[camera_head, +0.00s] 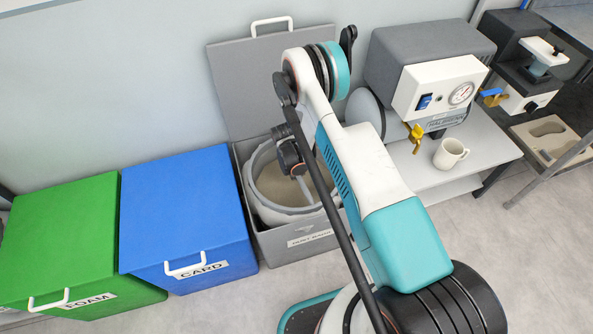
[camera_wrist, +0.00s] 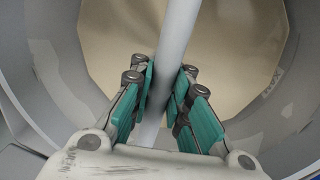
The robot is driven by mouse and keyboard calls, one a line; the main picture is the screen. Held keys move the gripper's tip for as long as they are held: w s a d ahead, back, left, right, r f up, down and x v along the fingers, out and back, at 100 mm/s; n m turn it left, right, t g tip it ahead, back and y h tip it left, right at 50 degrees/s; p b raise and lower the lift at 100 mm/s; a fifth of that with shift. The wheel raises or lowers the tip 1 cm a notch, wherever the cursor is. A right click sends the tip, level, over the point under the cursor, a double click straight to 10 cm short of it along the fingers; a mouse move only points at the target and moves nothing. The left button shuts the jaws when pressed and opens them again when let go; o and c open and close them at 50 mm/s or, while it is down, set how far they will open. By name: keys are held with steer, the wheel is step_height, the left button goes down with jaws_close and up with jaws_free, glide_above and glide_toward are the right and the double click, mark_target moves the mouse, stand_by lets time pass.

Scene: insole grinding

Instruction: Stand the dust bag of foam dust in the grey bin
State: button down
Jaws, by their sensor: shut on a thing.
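The dust bag (camera_head: 265,205) is a round grey tub-like bag with a thick rim and beige dust inside. It is in the opening of the grey bin (camera_head: 252,236), whose lid stands open behind it. The bag looks roughly upright; whether it rests on the bin floor is hidden. My gripper (camera_head: 300,172) is over the bag. In the wrist view my gripper (camera_wrist: 162,92) has its green pads shut on a pale bar that crosses the bag's mouth. The beige dust (camera_wrist: 215,55) and the bag's grey inner wall show beyond the pads.
A blue bin (camera_head: 185,215) marked CARD and a green bin (camera_head: 70,245) marked FOAM stand to the left, both lidded. To the right, a grey machine with a gauge (camera_head: 430,75) and a white mug (camera_head: 450,153) are on a bench close to my arm.

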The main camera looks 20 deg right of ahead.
steer(key=shift+f, duration=0.25)
steer(key=c, duration=1.4)
jaws_free()
steer(key=shift+c, duration=0.2)
step_height(320, 180, up, 16)
steer(key=p, duration=0.5)
steer(key=shift+p, duration=0.3)
